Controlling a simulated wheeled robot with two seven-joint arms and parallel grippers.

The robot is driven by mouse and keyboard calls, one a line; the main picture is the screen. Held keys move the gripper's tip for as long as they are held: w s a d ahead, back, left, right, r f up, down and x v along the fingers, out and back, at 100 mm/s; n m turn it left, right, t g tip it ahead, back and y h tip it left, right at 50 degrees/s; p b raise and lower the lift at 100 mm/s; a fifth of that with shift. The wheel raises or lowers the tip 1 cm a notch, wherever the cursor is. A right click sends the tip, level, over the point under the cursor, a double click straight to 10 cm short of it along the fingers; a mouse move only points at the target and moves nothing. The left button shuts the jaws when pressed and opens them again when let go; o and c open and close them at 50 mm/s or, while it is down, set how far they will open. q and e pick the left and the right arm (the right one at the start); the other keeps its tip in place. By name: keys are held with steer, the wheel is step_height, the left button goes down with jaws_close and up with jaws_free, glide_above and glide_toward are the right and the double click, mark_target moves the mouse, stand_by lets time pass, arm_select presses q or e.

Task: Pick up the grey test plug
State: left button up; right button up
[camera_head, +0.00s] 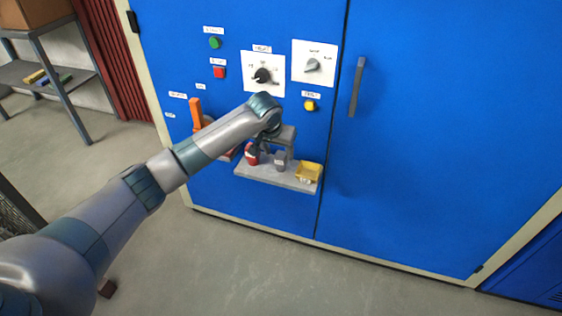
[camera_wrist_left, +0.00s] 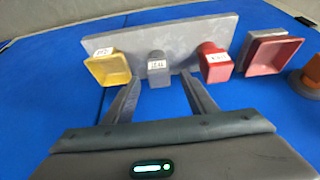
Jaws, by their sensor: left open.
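The grey test plug (camera_head: 280,161) stands upright on a small grey shelf (camera_head: 262,176) on the front of the blue cabinet. In the left wrist view the plug (camera_wrist_left: 157,68) has a white label and shows between my two fingers. My left gripper (camera_head: 277,153) is open and empty, close to the plug; its fingertips (camera_wrist_left: 159,80) point toward it, one on each side. I cannot tell whether they touch it. A red plug (camera_head: 252,154) with a white label stands beside the grey one; it also shows in the left wrist view (camera_wrist_left: 216,64). My right gripper is not in view.
A yellow holder (camera_head: 309,171) is at the shelf's right end. A red holder (camera_wrist_left: 270,50) and an orange lever (camera_head: 196,113) are to the shelf's left. Dials and buttons sit above on the blue cabinet (camera_head: 430,150). The floor in front is mostly clear.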

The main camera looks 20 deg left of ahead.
mark_target(280, 156)
arm_select(q)
steer(key=shift+x, duration=2.6)
steer(key=shift+d, duration=0.1)
steer(key=c, duration=1.2)
